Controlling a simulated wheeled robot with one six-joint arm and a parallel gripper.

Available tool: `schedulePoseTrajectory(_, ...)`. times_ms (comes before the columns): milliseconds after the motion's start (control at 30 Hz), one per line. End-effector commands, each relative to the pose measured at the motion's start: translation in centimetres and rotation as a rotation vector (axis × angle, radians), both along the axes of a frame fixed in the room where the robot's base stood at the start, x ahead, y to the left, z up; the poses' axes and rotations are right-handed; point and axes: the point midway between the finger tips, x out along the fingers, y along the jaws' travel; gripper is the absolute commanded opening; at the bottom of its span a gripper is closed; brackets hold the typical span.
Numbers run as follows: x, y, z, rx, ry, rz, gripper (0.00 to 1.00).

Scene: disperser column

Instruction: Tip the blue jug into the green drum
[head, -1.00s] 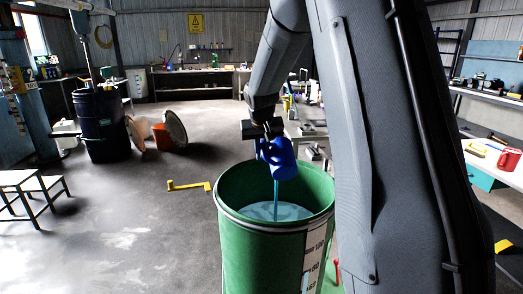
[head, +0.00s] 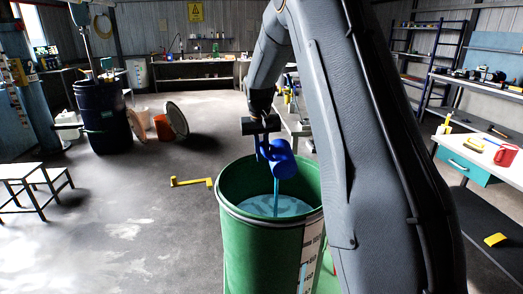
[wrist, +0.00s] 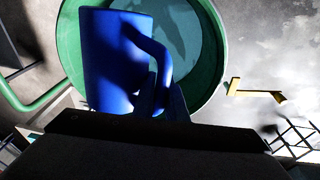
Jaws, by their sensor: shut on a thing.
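The blue jug (head: 281,160) is tilted over the mouth of the green drum (head: 262,235). A thin blue stream falls from it to the blue liquid (head: 268,206) inside the drum. My gripper (head: 263,146) is shut on the jug's handle, above the drum's far rim. In the wrist view the jug (wrist: 112,60) lies across the drum's opening, with its handle running down to my gripper (wrist: 165,108). The drum's green wall (wrist: 70,45) and the liquid (wrist: 190,40) show around it. The jug's inside is hidden.
A yellow crank-shaped bar (head: 190,182) lies on the floor left of the drum. A white stool (head: 35,180) stands at the left, and a dark drum (head: 103,115) stands behind it. A bench with a red mug (head: 506,155) is at the right.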

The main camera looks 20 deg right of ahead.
Motion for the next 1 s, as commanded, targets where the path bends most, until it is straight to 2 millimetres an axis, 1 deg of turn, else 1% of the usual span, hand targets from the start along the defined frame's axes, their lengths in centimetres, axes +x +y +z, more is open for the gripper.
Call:
schedulePoseTrajectory(267,0.0,0.1,-0.3,0.030,0.104,0.001,0.00)
schedulePoseTrajectory(733,-0.3,0.8,-2.1,0.120,0.422,0.006,0.00)
schedulePoseTrajectory(1000,-0.4,1.4,-2.2,0.138,0.494,0.013,0.00)
